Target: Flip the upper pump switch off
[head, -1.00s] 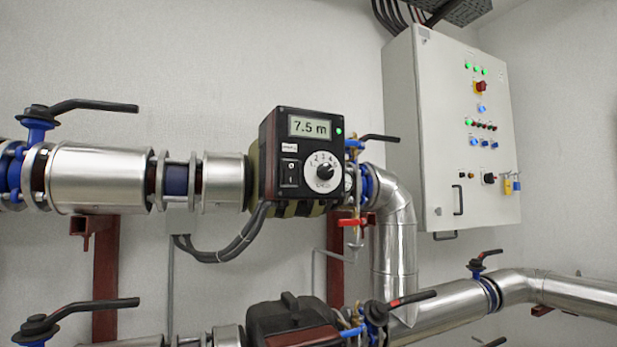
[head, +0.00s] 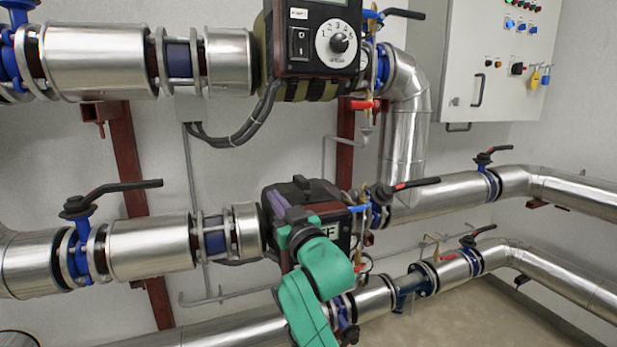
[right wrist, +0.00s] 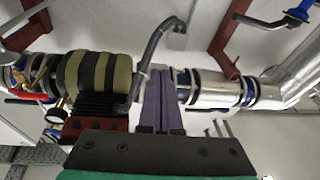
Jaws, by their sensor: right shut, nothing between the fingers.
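The upper pump (head: 330,12) has a dark control box with a white dial, cut off by the top edge of the head view. Its black rocker switch (head: 299,43) is on the box's front, left of the dial; its position is too small to tell. My right gripper (head: 276,196) is in front of the lower pump, well below the switch. Its purple fingers are together and empty, also in the right wrist view (right wrist: 165,102). That view shows a striped pump body (right wrist: 100,80), seemingly the upper one from below, left of the fingers. My left gripper is out of view.
The lower pump (head: 303,190) is partly hidden by my green right arm; its display shows part of a word ending in "FF". Black cables (head: 235,135) hang below the upper pump. Black-handled valves (head: 120,188) stick out of the pipes. A control cabinet (head: 455,75) hangs at right.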

